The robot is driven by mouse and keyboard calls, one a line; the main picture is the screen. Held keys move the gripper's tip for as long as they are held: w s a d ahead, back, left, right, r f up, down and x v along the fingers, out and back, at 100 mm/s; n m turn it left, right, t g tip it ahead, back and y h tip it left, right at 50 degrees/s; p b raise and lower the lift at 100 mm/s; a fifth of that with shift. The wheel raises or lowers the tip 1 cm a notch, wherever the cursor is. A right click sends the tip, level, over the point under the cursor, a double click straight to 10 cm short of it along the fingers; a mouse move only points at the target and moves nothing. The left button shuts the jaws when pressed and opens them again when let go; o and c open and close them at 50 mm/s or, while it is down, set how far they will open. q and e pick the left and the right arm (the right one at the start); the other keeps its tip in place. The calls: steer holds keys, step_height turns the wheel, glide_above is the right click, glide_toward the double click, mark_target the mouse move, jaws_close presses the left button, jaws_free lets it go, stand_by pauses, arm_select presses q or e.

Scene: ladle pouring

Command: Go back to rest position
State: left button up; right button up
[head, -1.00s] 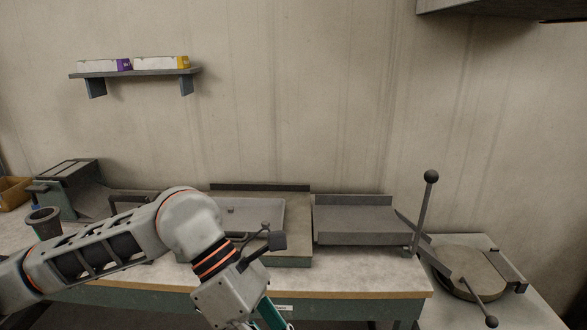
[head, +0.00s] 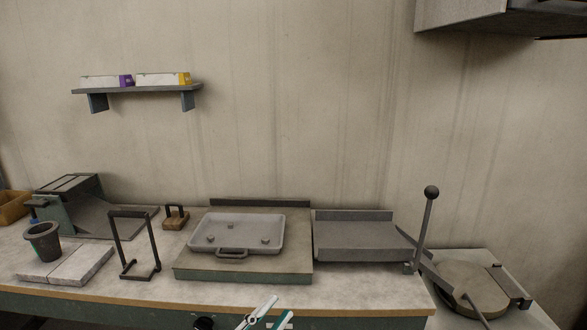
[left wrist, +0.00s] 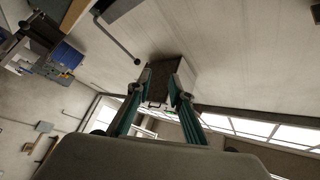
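My left gripper (head: 264,314) shows only in part at the bottom edge of the head view, in front of the table's front edge and apart from everything on the table. In the left wrist view its two fingers (left wrist: 161,84) stand apart with nothing between them. My right gripper is in neither view. A dark cup-shaped pot (head: 42,242) stands upright on pale blocks (head: 66,268) at the left of the table. A grey tray (head: 272,226) holding a few small lumps rests on a low platform (head: 295,262).
The worktable (head: 365,283) runs across the view. A black frame stand (head: 134,247) and a wooden block with a handle (head: 176,218) stand left of the platform. At the right are a grey bench unit (head: 350,240), a ball-topped lever (head: 427,218) and a round plate (head: 470,284).

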arm_select(q)
steer(key=s+a+f+n+y, duration=0.1)
steer(key=a+f+n+y, duration=0.3)
steer(key=f, duration=0.4)
steer(key=s+a+f+n+y, duration=0.2)
steer(key=a+f+n+y, duration=0.2)
steer(key=f, duration=0.5)
steer(key=s+a+f+n+g+y, duration=0.1)
steer(key=s+a+f+n+g, duration=0.1)
steer(key=s+f, duration=0.4)
steer(key=s+a+f+n+g+y, duration=0.2)
steer(key=s+a+f, duration=0.4)
steer(key=f, duration=0.4)
steer(key=shift+s+f+n+g, duration=0.15)
steer(key=shift+s+n+g, duration=0.1)
steer(key=shift+n+g, duration=0.5)
steer(key=shift+a, duration=0.1)
